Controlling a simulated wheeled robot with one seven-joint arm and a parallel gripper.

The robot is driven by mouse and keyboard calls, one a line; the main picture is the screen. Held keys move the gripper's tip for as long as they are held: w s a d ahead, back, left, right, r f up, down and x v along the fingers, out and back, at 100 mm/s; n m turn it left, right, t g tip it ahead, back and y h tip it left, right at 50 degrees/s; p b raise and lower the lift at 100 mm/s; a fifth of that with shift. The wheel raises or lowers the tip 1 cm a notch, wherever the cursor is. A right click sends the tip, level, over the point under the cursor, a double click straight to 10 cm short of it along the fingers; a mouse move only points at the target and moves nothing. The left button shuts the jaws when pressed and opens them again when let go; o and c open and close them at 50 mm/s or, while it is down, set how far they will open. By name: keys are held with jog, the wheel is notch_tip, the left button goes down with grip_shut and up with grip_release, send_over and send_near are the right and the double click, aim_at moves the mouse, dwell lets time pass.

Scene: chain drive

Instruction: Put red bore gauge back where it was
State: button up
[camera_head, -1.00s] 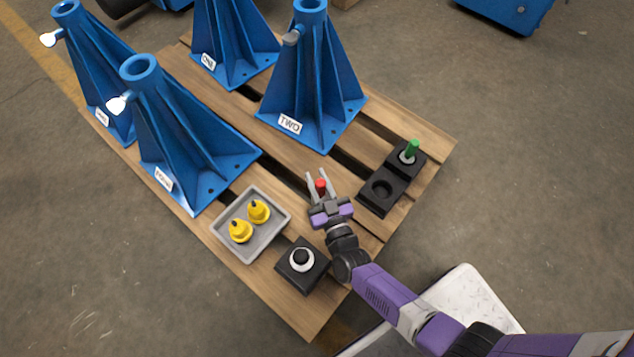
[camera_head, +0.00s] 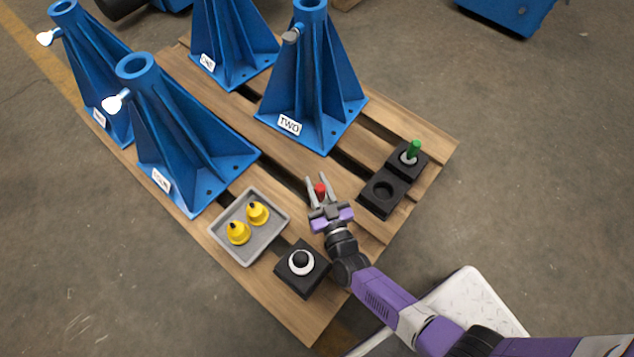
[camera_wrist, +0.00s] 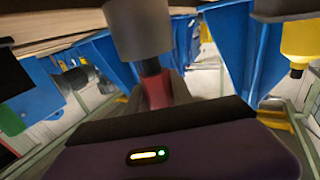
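The red bore gauge (camera_head: 321,189) is between the fingers of my gripper (camera_head: 317,186), above the pallet. In the wrist view its red handle (camera_wrist: 157,91) sits between the fingers, with a dark neck and a grey cylinder (camera_wrist: 138,30) beyond. The fingers appear shut on the handle, though they partly hide it. To the right is a black two-socket holder (camera_head: 366,202). Its near socket (camera_head: 382,189) is empty. A green-handled gauge (camera_head: 413,150) stands upright in the far socket.
A grey tray (camera_head: 246,262) with two yellow parts (camera_head: 257,212) lies left of my gripper. A black block (camera_head: 290,281) with a white ring and black knob is at the near edge. Tall blue stands (camera_head: 310,95) fill the pallet's back and left.

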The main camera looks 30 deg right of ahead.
jog(key=o, duration=0.3)
jog(key=shift+r+p, duration=0.65)
jog(key=p+v, duration=0.3)
jog(key=v, duration=0.9)
jog(key=shift+s, duration=0.1)
jog(key=s+r+y, duration=0.3)
jog(key=s+r, duration=0.7)
jog(key=s, duration=0.1)
jog(key=s+r+g, duration=0.1)
jog(key=s+r, duration=0.1)
jog(key=r, duration=0.4)
jog(key=s+r+n+g, duration=0.1)
jog(key=s+r, duration=0.2)
jog(key=r, duration=0.4)
jog(key=s+r+n, duration=0.1)
jog(key=s+r, duration=0.1)
jog(key=r, duration=0.5)
jog(key=shift+s+d+g+y, duration=0.2)
jog(key=shift+d+g+y, duration=0.2)
